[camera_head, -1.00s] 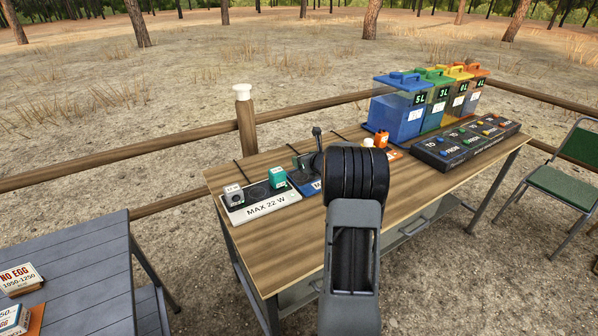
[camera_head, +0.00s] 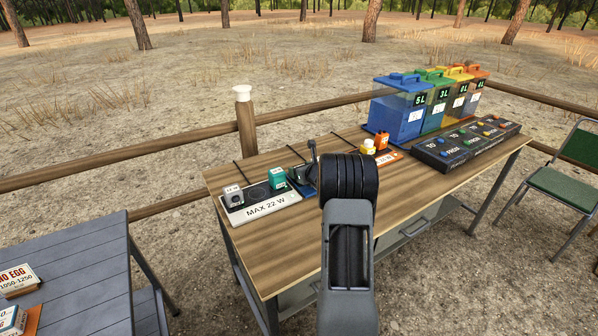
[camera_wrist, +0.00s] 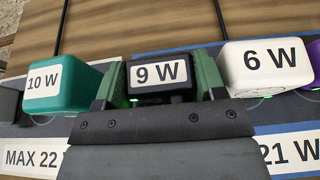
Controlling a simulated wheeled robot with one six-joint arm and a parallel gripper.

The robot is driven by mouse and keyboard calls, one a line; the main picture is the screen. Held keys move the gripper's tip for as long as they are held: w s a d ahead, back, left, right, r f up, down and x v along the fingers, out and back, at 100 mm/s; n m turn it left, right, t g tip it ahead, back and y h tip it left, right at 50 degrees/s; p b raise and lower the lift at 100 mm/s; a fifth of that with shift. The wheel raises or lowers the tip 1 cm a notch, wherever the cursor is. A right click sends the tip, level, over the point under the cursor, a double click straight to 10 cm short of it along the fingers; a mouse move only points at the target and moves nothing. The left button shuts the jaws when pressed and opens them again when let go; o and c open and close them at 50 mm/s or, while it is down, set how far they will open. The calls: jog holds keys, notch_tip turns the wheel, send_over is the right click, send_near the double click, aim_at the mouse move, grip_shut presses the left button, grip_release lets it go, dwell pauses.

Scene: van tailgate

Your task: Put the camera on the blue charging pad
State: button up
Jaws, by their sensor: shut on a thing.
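My gripper (camera_wrist: 157,95) is shut on a black device (camera_wrist: 160,74) marked 9 W, between its green fingers. Its shape alone does not show whether this is the camera. The device is over the left part of the blue charging pad (camera_wrist: 212,134); whether it touches the pad is unclear. A white 6 W device (camera_wrist: 268,66) is to its right at that pad, with a purple one (camera_wrist: 314,58) at the picture's edge. In the head view my gripper (camera_head: 306,172) is at the blue pad, and my arm hides most of both.
The white MAX 22 W pad (camera_head: 268,207), left of the gripper, carries a grey device (camera_head: 233,197) and a teal 10 W device (camera_head: 277,178). Yellow (camera_head: 368,147) and orange (camera_head: 381,140) devices stand right of my arm. Coloured bins and a button panel (camera_head: 465,146) fill the right side.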

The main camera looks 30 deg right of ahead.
jog(key=shift+f, duration=0.2)
jog(key=o, duration=0.7)
jog(key=shift+r, duration=0.1)
jog(key=shift+r, duration=0.2)
jog(key=v, duration=1.1)
jog(key=shift+s, duration=0.15)
jog(key=s+a+r+n+g+y, duration=0.2)
jog(key=a+n+y, duration=0.1)
jog(key=a+n, duration=0.65)
jog(key=s+a+r+n+g+y, duration=0.1)
jog(key=s+a+n+g+y, duration=0.15)
jog(key=a+n, duration=0.65)
jog(key=s+a+n+g+h, duration=0.1)
jog(key=s+a+n+g, duration=0.1)
jog(key=s+a+n, duration=0.2)
jog(key=s+a+n+g+h, duration=0.2)
jog(key=s+a+n, duration=0.1)
jog(key=s+n, duration=0.4)
jog(key=s+a+f+n+g+h, duration=0.1)
jog(key=s+a+n+g, duration=0.1)
jog(key=s+a+n, duration=0.2)
jog(key=shift+s+a+n+h, duration=0.2)
jog(key=shift+s+n, duration=0.2)
jog(key=shift+n, duration=0.4)
jog(key=shift+s+a+n+h, duration=0.15)
jog(key=shift+s+n, duration=0.3)
jog(key=shift+n, duration=0.3)
